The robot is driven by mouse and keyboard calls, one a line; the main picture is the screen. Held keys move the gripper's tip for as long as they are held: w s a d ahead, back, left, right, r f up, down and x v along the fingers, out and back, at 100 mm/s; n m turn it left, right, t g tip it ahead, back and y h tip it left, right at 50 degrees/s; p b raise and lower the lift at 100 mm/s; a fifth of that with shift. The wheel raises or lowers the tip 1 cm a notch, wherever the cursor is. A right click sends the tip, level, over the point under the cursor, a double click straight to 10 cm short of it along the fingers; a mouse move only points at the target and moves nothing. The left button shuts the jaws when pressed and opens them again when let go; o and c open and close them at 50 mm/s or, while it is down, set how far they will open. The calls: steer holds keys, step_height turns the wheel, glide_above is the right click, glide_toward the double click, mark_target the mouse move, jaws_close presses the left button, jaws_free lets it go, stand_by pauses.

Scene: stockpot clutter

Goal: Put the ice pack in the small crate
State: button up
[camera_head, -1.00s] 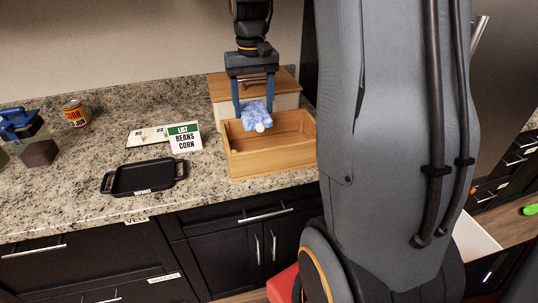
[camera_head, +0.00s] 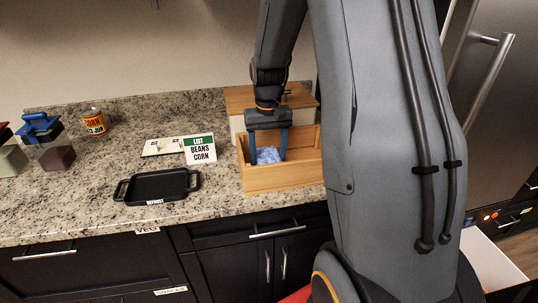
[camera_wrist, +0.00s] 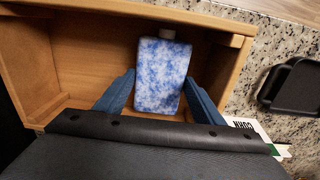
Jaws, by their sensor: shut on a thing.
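The ice pack (camera_head: 268,156) is a blue-and-white mottled block with a white cap. My gripper (camera_head: 269,159) points down into the small wooden crate (camera_head: 285,178) and is shut on the ice pack. In the wrist view the ice pack (camera_wrist: 162,76) sits between the two blue fingers, over the crate's interior, with its cap near one wall (camera_wrist: 215,22). The pack appears low inside the crate, behind the front wall. I cannot tell whether it touches the crate floor.
A white box with a wooden lid (camera_head: 240,98) stands behind the crate.

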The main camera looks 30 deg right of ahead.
mark_target(268, 157)
steer(key=shift+f, duration=0.7)
steer(key=shift+f, duration=0.15)
steer(key=o, duration=1.3)
step_height(268, 157, up, 12)
steer(key=b, duration=0.3)
steer(key=shift+r, duration=0.2)
